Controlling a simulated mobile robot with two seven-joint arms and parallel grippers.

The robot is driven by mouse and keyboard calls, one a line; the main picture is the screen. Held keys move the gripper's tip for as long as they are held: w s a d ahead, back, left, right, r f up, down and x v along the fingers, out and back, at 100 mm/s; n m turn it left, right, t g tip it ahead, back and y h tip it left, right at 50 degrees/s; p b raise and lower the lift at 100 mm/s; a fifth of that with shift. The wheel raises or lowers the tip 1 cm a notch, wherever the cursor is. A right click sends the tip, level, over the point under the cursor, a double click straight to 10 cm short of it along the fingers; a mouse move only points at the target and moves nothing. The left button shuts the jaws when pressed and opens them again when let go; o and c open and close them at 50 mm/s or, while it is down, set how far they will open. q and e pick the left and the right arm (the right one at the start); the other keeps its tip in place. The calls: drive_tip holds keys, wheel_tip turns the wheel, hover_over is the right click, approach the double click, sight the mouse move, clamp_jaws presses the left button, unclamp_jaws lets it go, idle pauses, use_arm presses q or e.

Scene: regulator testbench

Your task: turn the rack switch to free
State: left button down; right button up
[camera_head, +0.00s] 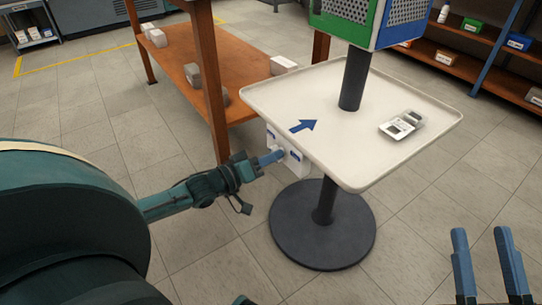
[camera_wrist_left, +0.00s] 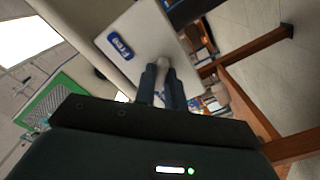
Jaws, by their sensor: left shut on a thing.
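The rack switch is a white box (camera_head: 296,161) under the left front edge of the white tray table. In the left wrist view its pale panel (camera_wrist_left: 140,40) carries a blue label reading "Free" (camera_wrist_left: 113,45), beside a small light knob (camera_wrist_left: 164,61). My left gripper (camera_head: 277,156) reaches the box from the left. In the left wrist view its blue fingers (camera_wrist_left: 159,72) are shut on the knob, whose lower part they hide. The knob's exact pointing direction cannot be told. My right gripper (camera_head: 481,233) is at the lower right, fingers apart and empty, far from the switch.
The white tray table (camera_head: 300,95) has a dark pole, a round black base (camera_head: 320,240), a blue arrow (camera_head: 303,126) and a grey-white device (camera_head: 401,125). A wooden shelf table (camera_head: 185,70) with white boxes stands behind left. The floor in front is clear.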

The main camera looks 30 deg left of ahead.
use_arm(q)
drive_tip(key=shift+m+p, duration=4.45)
drive_tip(key=shift+m, duration=4.35)
use_arm(e)
drive_tip(key=shift+s+d+f+m+g+h, duration=0.1)
drive_tip(key=shift+s+d+f+g+h, duration=0.1)
drive_tip(key=shift+f+g+h, duration=0.25)
drive_tip(key=shift+s+d+f+m+g+h, duration=0.1)
drive_tip(key=shift+s+f+g+h, duration=0.15)
drive_tip(key=shift+f+h, duration=0.35)
drive_tip(key=shift+s+d+f+m+g+h, duration=0.1)
drive_tip(key=shift+s+d+f+g+h, duration=0.2)
drive_tip(key=shift+h, duration=0.35)
drive_tip(key=shift+w+a, duration=0.1)
use_arm(q)
drive_tip(key=c, duration=1.5)
unclamp_jaws()
drive_tip(key=shift+a, duration=0.1)
drive_tip(key=shift+o, duration=0.2)
